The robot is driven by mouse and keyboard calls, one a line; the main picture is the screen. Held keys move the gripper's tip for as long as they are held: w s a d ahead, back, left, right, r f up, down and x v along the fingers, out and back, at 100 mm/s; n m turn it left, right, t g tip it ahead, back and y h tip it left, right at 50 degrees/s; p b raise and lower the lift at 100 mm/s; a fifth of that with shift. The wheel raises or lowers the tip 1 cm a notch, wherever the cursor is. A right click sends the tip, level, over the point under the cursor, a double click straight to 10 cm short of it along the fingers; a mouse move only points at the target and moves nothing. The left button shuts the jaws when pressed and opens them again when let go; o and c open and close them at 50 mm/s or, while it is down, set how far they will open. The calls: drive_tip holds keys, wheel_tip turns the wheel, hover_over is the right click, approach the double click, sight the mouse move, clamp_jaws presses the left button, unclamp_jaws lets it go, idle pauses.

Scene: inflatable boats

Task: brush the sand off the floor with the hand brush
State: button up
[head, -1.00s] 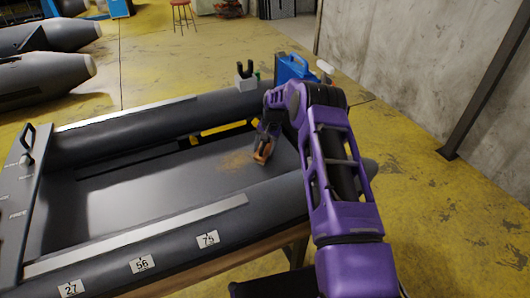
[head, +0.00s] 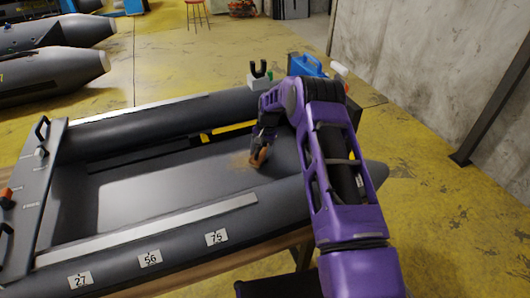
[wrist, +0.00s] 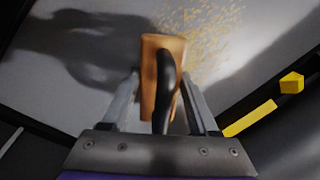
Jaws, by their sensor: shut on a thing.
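The hand brush (head: 260,156) has an orange-brown wooden body, and in the wrist view (wrist: 150,85) its dark curved handle is seen between the fingers. My gripper (head: 264,137) is shut on the brush and holds it at the boat's grey floor (head: 165,185). In the wrist view my gripper's fingers (wrist: 160,105) flank the handle. The sand (head: 240,158) is a tan patch beside the brush; its grains (wrist: 205,40) show ahead and to the right of the brush in the wrist view. Whether the bristles touch the floor is hidden.
Dark inflatable tubes (head: 150,128) wall in the boat floor. A yellow bar (head: 225,130) lies along the far tube, and it shows close on the right in the wrist view (wrist: 250,120). A blue case (head: 308,66) stands beyond the boat. The left part of the floor is clear.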

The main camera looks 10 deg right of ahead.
sight(245, 164)
drive_tip(key=shift+s+a+f, duration=0.1)
drive_tip(key=shift+s+a, duration=0.1)
drive_tip(key=shift+a, duration=0.7)
drive_tip(key=shift+s+a+r, duration=0.1)
drive_tip(key=shift+s+a, duration=0.05)
drive_tip(key=shift+a, duration=0.75)
drive_tip(key=shift+s+a+f, duration=0.1)
drive_tip(key=shift+s+a, duration=0.1)
drive_tip(key=shift+a, duration=0.7)
